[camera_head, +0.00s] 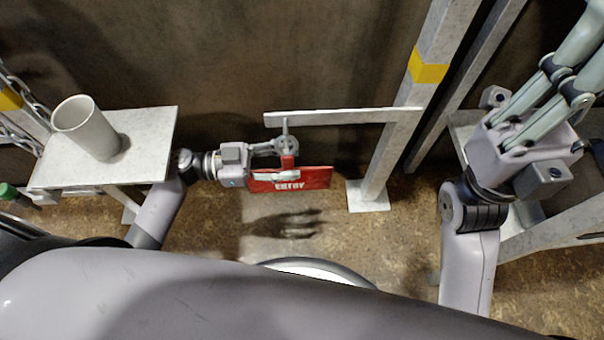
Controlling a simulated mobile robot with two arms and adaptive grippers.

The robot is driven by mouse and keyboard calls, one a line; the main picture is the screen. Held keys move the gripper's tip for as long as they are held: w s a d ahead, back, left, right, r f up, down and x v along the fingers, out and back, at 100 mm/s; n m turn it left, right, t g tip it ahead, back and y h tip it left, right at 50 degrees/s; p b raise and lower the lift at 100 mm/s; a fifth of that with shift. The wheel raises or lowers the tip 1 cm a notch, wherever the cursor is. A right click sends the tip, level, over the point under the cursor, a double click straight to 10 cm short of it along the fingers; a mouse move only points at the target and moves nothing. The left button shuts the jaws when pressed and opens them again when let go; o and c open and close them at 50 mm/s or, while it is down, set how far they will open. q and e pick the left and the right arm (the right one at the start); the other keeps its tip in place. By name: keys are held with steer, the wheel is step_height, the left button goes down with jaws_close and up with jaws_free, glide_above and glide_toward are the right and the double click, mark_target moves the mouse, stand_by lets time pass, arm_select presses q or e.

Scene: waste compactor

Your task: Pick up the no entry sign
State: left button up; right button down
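The red no entry sign (315,179) is in the middle of the head view, below the end of a pale horizontal bar (340,117). White lettering reading "ENTRY" shows on it. My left gripper (287,161) reaches in from the left at the sign's left part. Its fingers look apart, one on the far side and one across the front, with a red upper part of the sign between them. Whether they touch the sign is unclear. My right gripper (565,85) is raised at the upper right, with its fingers apart and nothing seen between them.
The bar joins a slanted post (391,151) with a yellow band, standing on a floor plate. A pale table (151,139) at the left bears a white cup (88,127). Chains hang at the far left. Brown floor is clear below the sign.

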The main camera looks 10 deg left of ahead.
arm_select(q)
steer(key=shift+w+d, duration=0.1)
steer(key=shift+d, duration=0.2)
steer(key=shift+a, duration=0.15)
steer(key=shift+c, duration=0.6)
jaws_close()
